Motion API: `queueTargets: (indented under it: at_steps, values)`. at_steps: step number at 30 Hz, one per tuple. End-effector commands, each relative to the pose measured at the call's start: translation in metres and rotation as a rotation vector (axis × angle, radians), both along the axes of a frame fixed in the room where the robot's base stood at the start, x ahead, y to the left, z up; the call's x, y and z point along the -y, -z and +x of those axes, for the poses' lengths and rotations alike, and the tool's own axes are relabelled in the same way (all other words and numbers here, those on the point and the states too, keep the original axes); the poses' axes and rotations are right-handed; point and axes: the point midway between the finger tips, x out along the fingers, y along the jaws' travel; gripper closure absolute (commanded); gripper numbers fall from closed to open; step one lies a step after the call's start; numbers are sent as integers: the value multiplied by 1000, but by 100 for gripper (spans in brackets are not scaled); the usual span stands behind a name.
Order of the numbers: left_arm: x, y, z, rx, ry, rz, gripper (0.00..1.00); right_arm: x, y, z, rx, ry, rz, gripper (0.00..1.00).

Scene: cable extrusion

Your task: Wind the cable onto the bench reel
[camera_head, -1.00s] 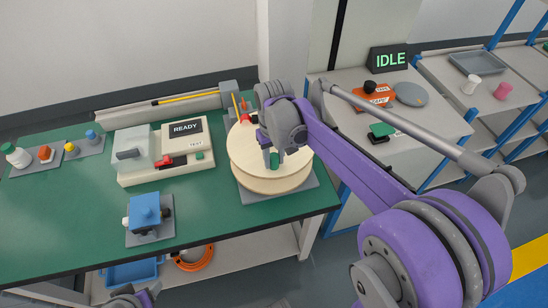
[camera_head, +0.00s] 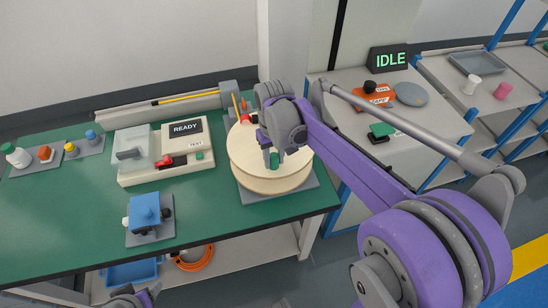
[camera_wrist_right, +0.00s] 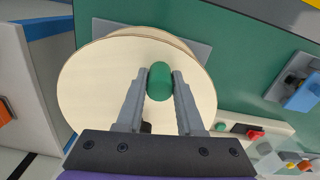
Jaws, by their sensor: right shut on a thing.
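The bench reel (camera_head: 245,158) is a pale wooden disc-sided drum on a grey plate, on the green bench. Its green handle (camera_wrist_right: 160,84) stands up off-centre on the top disc. My right gripper (camera_head: 273,158) is shut on this handle; the right wrist view shows a finger on each side of it. A short yellow piece shows at the reel's back left edge. Any cable on the drum is hidden. My left gripper (camera_head: 135,299) shows only partly at the bottom edge.
A tester (camera_head: 186,148) reading READY stands left of the reel. A blue-topped fixture (camera_head: 146,211) is at the bench front. An orange coil (camera_head: 194,257) lies on the lower shelf.

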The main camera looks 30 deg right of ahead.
Motion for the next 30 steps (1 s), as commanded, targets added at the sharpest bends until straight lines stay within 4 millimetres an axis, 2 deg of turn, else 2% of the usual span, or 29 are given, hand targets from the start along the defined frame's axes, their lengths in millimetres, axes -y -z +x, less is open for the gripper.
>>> queueTargets:
  at_steps: [14,30]
  values:
    - [0,0,0,0,0,0,34,8,0,-3,-1,-72,-3,100]
    - [0,-2,0,1,0,0,34,54,0,-8,-1,-522,-3,100]
